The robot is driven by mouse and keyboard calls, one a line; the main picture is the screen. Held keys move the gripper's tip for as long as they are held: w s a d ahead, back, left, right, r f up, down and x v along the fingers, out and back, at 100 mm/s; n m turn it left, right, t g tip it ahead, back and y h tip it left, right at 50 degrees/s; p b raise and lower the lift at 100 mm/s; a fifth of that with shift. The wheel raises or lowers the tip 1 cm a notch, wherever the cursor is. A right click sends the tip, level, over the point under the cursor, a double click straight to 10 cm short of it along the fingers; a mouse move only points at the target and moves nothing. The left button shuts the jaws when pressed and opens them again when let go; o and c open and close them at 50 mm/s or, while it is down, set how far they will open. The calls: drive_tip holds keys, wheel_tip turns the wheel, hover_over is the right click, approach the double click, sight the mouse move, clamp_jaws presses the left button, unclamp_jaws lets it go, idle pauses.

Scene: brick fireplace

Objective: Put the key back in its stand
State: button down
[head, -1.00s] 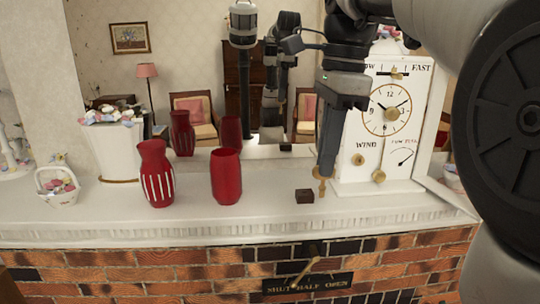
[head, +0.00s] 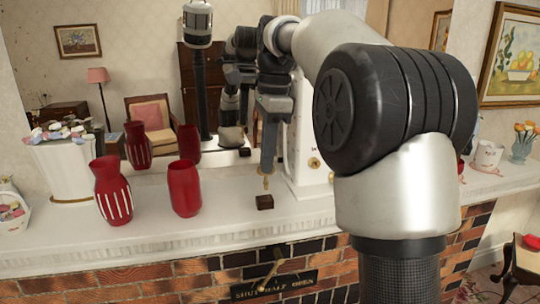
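My gripper (head: 268,168) points down over the mantel and is shut on a small brass key (head: 266,184), whose lower part shows beneath the fingertips. The stand looks to be the small dark block (head: 264,202) on the mantel's white shelf. The key appears just above or slightly behind the block; I cannot tell whether they touch. The white clock (head: 304,140) stands right behind the gripper and is mostly hidden by my arm.
Two red vases, one striped (head: 111,191) and one plain (head: 184,189), stand left on the mantel (head: 150,225). A white flower planter (head: 65,165) is farther left. A mirror behind reflects the room. A brass damper handle (head: 270,270) is on the brick below.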

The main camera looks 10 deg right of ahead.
drive_tip(key=shift+w+f+b, duration=0.6)
drive_tip(key=shift+w+f, duration=0.35)
drive_tip(key=shift+f, duration=0.2)
drive_tip(key=shift+p, duration=0.8)
idle(1.3)
drive_tip(key=shift+f+b, duration=0.75)
drive_tip(key=shift+f, duration=0.8)
drive_tip(key=c, duration=1.4)
unclamp_jaws()
